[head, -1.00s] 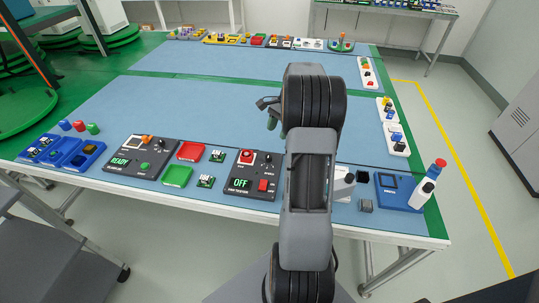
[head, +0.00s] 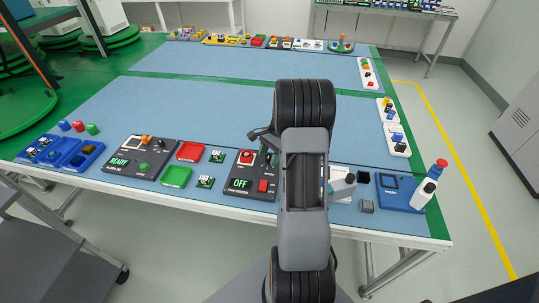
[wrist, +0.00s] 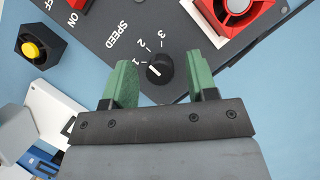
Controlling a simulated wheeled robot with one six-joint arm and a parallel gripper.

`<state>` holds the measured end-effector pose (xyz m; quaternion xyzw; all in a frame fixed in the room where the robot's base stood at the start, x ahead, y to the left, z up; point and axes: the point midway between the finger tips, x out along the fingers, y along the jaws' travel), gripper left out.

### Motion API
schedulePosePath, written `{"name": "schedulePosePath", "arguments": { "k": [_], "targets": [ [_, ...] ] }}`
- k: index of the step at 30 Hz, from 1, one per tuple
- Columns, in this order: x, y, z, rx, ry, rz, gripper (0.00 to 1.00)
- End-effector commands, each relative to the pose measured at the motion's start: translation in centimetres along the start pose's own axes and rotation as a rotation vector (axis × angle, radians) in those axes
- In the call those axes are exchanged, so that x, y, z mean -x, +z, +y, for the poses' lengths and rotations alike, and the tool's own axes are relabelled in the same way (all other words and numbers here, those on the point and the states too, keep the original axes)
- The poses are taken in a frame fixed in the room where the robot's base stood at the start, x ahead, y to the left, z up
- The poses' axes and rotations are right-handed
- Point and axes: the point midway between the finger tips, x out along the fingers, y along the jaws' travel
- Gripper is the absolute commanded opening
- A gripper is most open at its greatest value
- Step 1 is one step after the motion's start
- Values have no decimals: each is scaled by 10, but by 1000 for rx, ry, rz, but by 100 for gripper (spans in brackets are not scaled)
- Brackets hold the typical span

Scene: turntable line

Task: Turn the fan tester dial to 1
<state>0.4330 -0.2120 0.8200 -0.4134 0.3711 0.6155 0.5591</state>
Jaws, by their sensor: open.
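The fan tester (head: 240,197) is a dark panel at the front of the table, its display reading OFF. Its black speed dial (wrist: 160,68) shows in the wrist view beside the numbers 1, 2 and 3. A short white mark shows on the dial's left side; I cannot tell exactly which number it points at. My gripper (wrist: 162,68) is open, with green fingers on either side of the dial, and no clear contact shows. In the head view my gripper (head: 267,143) is over the tester's right side and my arm partly hides the panel.
A red fan (wrist: 235,8) and a red ON/OFF switch (wrist: 85,3) flank the dial area. A black block with a yellow button (wrist: 38,50) stands beside the panel. The blue mat behind is clear.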

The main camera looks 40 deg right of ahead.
Motion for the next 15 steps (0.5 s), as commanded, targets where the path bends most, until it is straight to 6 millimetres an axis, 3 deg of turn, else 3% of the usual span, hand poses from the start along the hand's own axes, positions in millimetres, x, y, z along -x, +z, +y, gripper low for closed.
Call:
{"name": "schedulePosePath", "arguments": {
  "k": [2, 15],
  "targets": [
    [0, 0, 0, 0, 0, 0, 53],
    [0, 0, 0, 0, 0, 0, 12]
  ]
}}
